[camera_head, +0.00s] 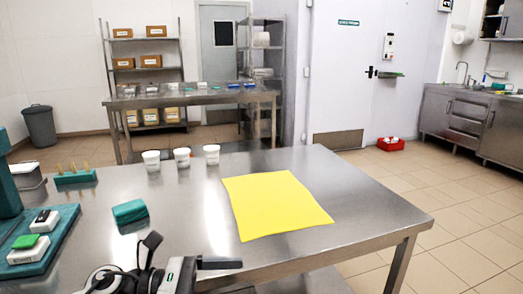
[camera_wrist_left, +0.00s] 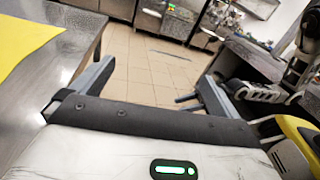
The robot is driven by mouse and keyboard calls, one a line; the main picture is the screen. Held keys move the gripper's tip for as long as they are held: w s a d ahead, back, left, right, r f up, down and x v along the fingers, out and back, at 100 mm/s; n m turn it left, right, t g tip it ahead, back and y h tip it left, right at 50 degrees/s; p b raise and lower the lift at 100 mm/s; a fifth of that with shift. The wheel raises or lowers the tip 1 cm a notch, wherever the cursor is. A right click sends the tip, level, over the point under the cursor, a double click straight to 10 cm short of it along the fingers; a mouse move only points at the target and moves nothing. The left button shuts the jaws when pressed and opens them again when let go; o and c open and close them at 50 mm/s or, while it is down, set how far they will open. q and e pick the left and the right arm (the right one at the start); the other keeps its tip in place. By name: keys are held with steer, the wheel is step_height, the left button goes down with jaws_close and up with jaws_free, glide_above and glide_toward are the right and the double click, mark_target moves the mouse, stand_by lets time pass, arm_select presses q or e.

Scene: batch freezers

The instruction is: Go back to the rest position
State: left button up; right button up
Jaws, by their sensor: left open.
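My left gripper (camera_head: 205,268) shows at the bottom edge of the head view, by the front edge of the steel table (camera_head: 330,203). Part of it is cut off by the frame. In the left wrist view its two fingers (camera_wrist_left: 157,76) are wide apart, with only tiled floor showing between them. It holds nothing. My right gripper does not show clearly in either view.
A yellow sheet (camera_head: 272,204) lies flat on the table. Three white cups (camera_head: 182,157) stand at its far side. A teal block (camera_head: 130,211) and a teal rack (camera_head: 76,177) are at the left.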

arm_select(q)
steer(key=s+a+f+m+t+y+p, duration=0.1)
steer(key=s+a+f+m+t+y, duration=0.3)
steer(key=m, duration=0.7)
steer(key=s+a+f+m+t+y+p, duration=0.2)
steer(key=s+a+f+m+t+y, duration=0.2)
steer(key=s+f+m+y, duration=0.5)
step_height(320, 180, down, 4)
steer(key=m+y, duration=0.1)
steer(key=m, duration=0.1)
steer(key=shift+s+r+m+t+p, duration=0.2)
steer(key=shift+m+t+p, duration=0.1)
steer(key=shift+t, duration=0.1)
steer(key=shift+c, duration=0.3)
